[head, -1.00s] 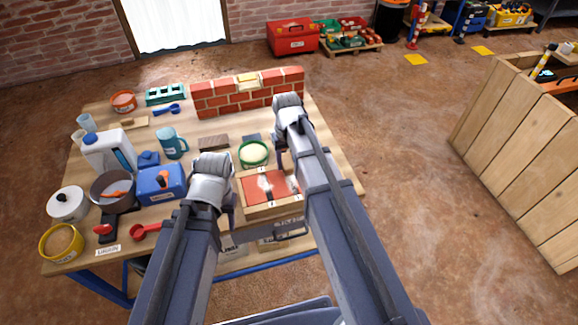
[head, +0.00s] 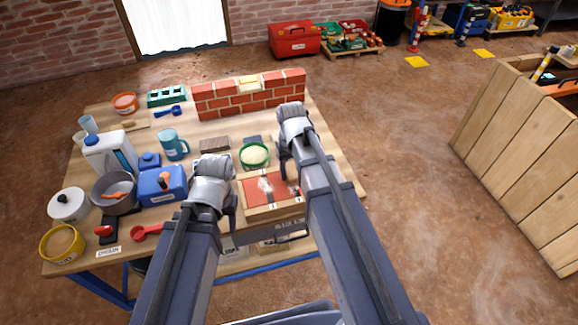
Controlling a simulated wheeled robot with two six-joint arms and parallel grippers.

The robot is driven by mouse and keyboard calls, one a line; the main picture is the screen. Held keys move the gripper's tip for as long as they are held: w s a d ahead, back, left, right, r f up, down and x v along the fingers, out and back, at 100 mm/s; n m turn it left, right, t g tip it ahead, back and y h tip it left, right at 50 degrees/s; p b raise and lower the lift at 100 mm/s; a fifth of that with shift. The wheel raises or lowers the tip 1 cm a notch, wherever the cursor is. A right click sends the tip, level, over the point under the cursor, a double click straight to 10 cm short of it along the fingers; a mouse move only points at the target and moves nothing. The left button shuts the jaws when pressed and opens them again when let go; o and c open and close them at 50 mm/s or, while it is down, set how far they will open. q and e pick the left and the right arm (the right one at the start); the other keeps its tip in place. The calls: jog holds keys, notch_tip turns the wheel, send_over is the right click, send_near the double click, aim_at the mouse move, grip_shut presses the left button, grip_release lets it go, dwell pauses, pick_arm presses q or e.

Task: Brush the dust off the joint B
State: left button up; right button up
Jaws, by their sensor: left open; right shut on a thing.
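A shallow wooden tray (head: 262,211) lies at the table's front right with red brick faces (head: 254,195) in it. A dark joint runs between the faces, and pale dust (head: 266,186) lies around it. Small marks on the tray's front edge are too small to read surely. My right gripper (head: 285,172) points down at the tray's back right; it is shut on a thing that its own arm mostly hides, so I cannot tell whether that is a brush. My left gripper (head: 233,217) is open and empty at the tray's left side.
A brick wall (head: 220,105) stands at the table's back. A green-rimmed sieve (head: 254,155) sits behind the tray. A blue box (head: 162,184), grey pot (head: 113,191), white jug (head: 108,152) and red scoop (head: 146,231) crowd the left. Open floor lies right.

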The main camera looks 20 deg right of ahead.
aim_at(295, 182)
jog(key=shift+s+d+f, duration=0.1)
jog(key=shift+s, duration=1.75)
jog(key=shift+s, duration=0.1)
jog(key=shift+s, duration=1.65)
notch_tip(295, 182, up, 6)
jog(key=p, duration=0.6)
jog(key=shift+w+r, duration=0.1)
jog(key=shift+r, duration=0.1)
